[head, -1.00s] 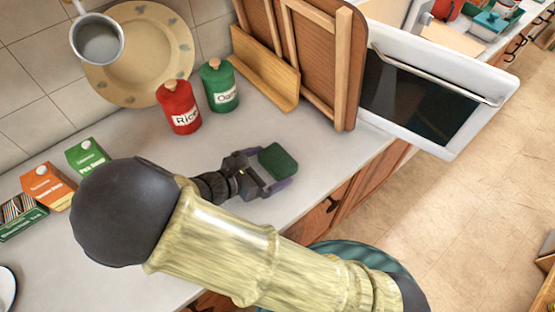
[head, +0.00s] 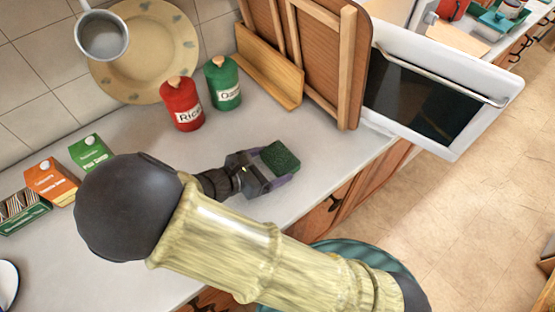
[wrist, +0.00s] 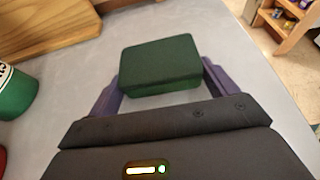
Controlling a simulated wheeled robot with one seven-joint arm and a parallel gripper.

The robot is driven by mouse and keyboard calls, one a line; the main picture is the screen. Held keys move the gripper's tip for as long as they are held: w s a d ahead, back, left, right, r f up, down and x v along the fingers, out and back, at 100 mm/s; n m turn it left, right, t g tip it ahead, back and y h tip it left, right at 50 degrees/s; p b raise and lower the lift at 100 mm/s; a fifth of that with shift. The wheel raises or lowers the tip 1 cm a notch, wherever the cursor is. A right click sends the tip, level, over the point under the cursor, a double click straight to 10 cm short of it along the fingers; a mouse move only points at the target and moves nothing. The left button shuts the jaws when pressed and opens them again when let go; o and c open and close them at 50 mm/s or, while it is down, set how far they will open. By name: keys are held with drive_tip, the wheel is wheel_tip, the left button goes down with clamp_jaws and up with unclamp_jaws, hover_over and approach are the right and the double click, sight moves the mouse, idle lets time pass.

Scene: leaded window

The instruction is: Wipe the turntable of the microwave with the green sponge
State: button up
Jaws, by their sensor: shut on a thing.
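The green sponge (head: 281,157) is a dark green block held between the purple fingers of my gripper (head: 274,171). My gripper is shut on it, above the grey counter near its front edge. In the wrist view the sponge (wrist: 160,62) sits across the fingertips, with bare counter around it. A white door with a dark glass panel and a bar handle (head: 435,95) stands at the right; I cannot tell whether it belongs to the microwave. The turntable and the inside of the microwave are not in view.
Red (head: 181,105) and green (head: 223,85) canisters stand behind my gripper. A wooden rack (head: 268,70) with boards is beyond the sponge. Cartons (head: 50,182) stand at the left. The counter (head: 325,160) right of the sponge is clear.

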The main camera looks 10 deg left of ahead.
sight(270, 164)
wheel_tip(270, 164, up, 18)
drive_tip(key=shift+p, duration=0.4)
idle(0.5)
drive_tip(key=o, duration=0.4)
drive_tip(key=shift+c, duration=1.3)
drive_tip(key=shift+a, duration=0.15)
